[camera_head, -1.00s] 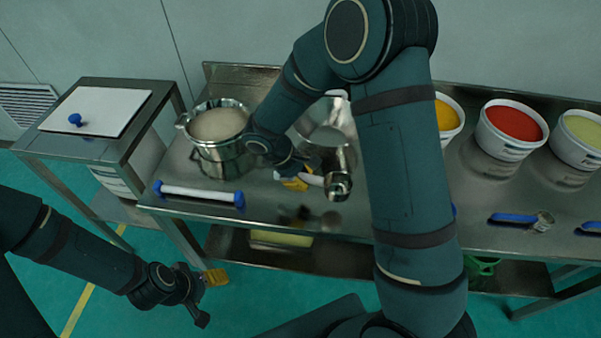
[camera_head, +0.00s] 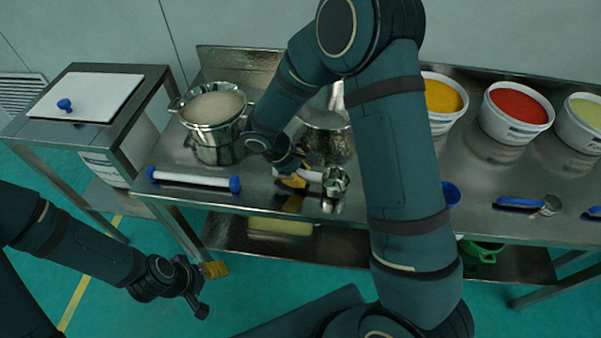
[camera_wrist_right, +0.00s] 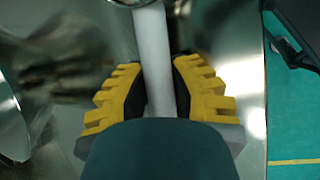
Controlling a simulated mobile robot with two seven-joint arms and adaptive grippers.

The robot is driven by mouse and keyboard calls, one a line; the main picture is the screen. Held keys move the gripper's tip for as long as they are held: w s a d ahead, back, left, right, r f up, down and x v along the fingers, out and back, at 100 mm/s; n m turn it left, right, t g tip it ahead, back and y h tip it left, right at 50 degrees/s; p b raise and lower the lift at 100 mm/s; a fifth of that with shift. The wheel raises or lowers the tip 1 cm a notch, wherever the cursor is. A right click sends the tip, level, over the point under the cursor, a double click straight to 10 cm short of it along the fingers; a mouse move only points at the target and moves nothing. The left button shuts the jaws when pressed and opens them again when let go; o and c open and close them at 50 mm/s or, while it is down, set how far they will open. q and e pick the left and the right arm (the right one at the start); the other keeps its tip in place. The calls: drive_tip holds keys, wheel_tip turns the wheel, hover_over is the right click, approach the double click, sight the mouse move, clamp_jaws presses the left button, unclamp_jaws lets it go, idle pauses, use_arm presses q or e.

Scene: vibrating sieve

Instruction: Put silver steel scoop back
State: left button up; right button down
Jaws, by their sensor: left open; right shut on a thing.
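The silver steel scoop (camera_head: 336,182) is in my right gripper (camera_head: 298,180), its shiny cup pointing right and its pale handle between the yellow fingers. In the right wrist view the pale handle (camera_wrist_right: 157,60) runs up between the two yellow fingers of the right gripper (camera_wrist_right: 160,85), and only an edge of the cup (camera_wrist_right: 128,2) shows at the top. The scoop is low over the steel table (camera_head: 400,205); I cannot tell whether it touches it. My left gripper (camera_head: 208,290) is open and empty, in front of and below the table's edge.
A steel pot with pale powder (camera_head: 213,115) stands left of the right gripper, and a steel bowl (camera_head: 325,130) behind it. A white rod with blue ends (camera_head: 193,180) lies at the front left. Tubs of yellow (camera_head: 440,98) and red (camera_head: 515,108) powder and a blue-handled scoop (camera_head: 525,204) are right.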

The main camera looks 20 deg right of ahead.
drive_tip(key=shift+f+b, duration=0.3)
drive_tip(key=shift+f, duration=0.05)
idle(0.3)
drive_tip(key=shift+c, duration=1.1)
unclamp_jaws()
drive_tip(key=shift+r, duration=0.2)
drive_tip(key=shift+r+p, duration=2.45)
drive_tip(key=shift+r, duration=0.95)
drive_tip(key=shift+s+f, duration=0.1)
